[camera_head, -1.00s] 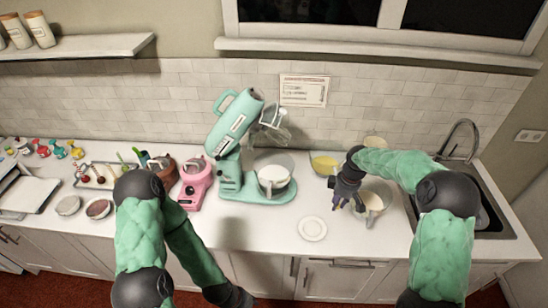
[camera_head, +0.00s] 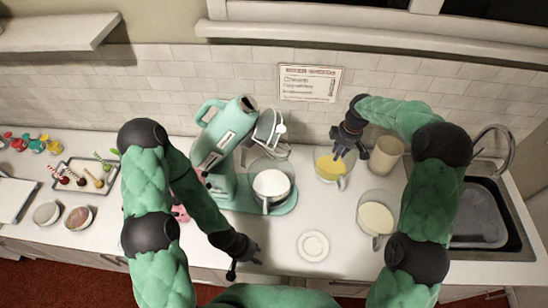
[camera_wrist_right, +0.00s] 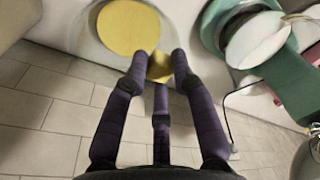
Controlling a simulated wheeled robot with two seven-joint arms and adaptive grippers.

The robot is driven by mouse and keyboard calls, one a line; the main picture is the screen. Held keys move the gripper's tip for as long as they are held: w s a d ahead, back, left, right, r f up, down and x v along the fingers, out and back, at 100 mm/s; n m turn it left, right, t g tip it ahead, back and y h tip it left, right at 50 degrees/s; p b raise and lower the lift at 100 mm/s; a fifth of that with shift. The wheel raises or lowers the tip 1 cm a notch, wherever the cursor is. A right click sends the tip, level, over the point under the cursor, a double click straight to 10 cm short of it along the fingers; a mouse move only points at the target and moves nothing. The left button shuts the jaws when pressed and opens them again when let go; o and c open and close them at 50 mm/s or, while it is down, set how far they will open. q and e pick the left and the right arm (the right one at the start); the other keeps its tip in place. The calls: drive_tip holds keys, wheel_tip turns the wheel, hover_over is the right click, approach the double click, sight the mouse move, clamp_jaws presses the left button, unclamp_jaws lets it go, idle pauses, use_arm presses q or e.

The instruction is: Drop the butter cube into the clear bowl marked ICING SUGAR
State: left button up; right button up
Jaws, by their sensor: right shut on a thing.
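My right gripper (camera_head: 344,155) is over the clear bowl with yellow contents (camera_head: 330,174). In the right wrist view its dark fingers (camera_wrist_right: 158,62) are shut on the yellow butter cube (camera_wrist_right: 160,69), with the round yellow bowl contents (camera_wrist_right: 124,29) just beyond. The cube cannot be made out in the head view. A clear bowl with pale contents (camera_head: 375,219) stands front right of the yellow one, and a bowl with white contents (camera_head: 271,184) sits at the mixer. No ICING SUGAR marking is legible. My left gripper (camera_head: 245,268) is empty, fingers apart, near the counter's front edge.
The mint stand mixer (camera_head: 222,150) stands left of the bowls. A beige canister (camera_head: 386,155) is close right of my right gripper. A small white plate (camera_head: 313,245) lies in front; the sink (camera_head: 476,215) is at the right. Counter around the plate is clear.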

use_arm(q)
drive_tip(key=shift+s+r, duration=0.15)
drive_tip(key=shift+r, duration=0.05)
use_arm(e)
drive_tip(key=shift+s+a+r, duration=0.1)
drive_tip(key=shift+a+r, duration=0.15)
drive_tip(key=shift+a, duration=0.1)
drive_tip(key=a+p, duration=0.4)
drive_tip(key=a, duration=1.3)
drive_tip(key=shift+s+a, duration=0.1)
drive_tip(key=shift+a, duration=0.05)
wheel_tip(320, 180, down, 2)
drive_tip(key=shift+f+p, duration=0.15)
drive_tip(key=shift+p, duration=0.65)
drive_tip(key=shift+f, duration=0.6)
use_arm(q)
wheel_tip(320, 180, up, 6)
drive_tip(key=shift+f, duration=0.15)
drive_tip(key=shift+s+f, duration=0.1)
drive_tip(key=shift+f, duration=0.05)
use_arm(e)
drive_tip(key=shift+f, duration=0.15)
use_arm(q)
drive_tip(key=shift+f+b, duration=0.35)
use_arm(e)
drive_tip(key=shift+f, duration=0.3)
use_arm(q)
drive_tip(key=shift+f+b, duration=0.3)
use_arm(e)
drive_tip(key=shift+f, duration=0.2)
